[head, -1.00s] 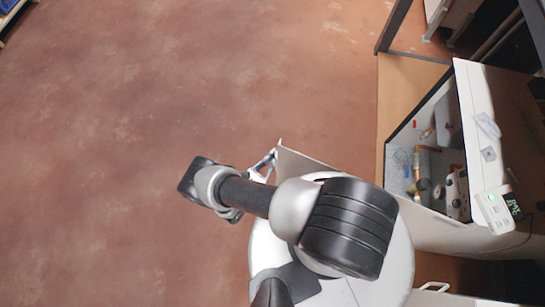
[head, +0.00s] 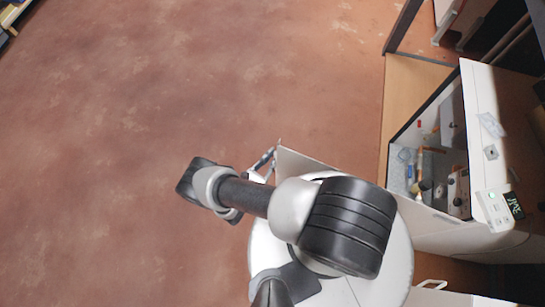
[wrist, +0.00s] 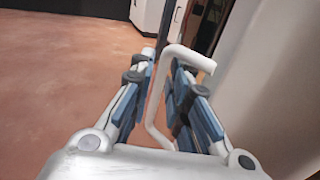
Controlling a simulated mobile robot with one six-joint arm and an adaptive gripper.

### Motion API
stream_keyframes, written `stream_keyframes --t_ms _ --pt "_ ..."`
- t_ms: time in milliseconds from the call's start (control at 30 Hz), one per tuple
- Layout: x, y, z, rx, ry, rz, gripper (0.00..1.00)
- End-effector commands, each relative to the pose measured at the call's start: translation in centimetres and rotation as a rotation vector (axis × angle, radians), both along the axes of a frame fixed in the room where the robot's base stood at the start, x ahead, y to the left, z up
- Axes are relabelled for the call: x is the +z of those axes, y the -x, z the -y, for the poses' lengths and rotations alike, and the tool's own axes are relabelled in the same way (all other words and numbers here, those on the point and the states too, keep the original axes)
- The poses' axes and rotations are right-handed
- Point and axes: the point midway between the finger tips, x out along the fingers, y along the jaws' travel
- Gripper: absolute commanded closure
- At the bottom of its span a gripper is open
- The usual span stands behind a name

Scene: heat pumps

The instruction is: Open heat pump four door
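Heat pump four is not clearly labelled, so I cannot tell which number this white heat pump (head: 445,230) at the right of the head view is. Its inside shows pipes and parts. A pale door panel (head: 303,164) stands out from it, partly hidden by my arm. In the wrist view the door (wrist: 270,85) fills the right side, and its white bar handle (wrist: 157,100) passes between the fingers of my gripper (wrist: 166,65). The fingers are close together around the handle. In the head view my gripper (head: 262,165) is at the panel's outer edge, mostly hidden.
A control box with a display (head: 496,211) sits on the heat pump's white top edge. A wooden board (head: 408,95) lies behind it. Another white handle (head: 432,284) shows at the lower right. The red-brown floor (head: 130,90) to the left is clear.

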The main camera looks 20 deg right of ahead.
Motion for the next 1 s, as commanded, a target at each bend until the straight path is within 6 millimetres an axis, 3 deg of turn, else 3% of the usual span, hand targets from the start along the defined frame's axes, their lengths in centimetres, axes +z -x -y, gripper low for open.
stream_keyframes --t_ms 367,800,1000 --pt "-0.1 0.4 -0.7 0.002 0.0 -0.001 0.83" --pt "-0.1 4.7 -8.1 0.006 -0.003 0.001 0.83" --pt "0.0 5.9 -9.9 0.001 -0.001 -0.001 0.83"
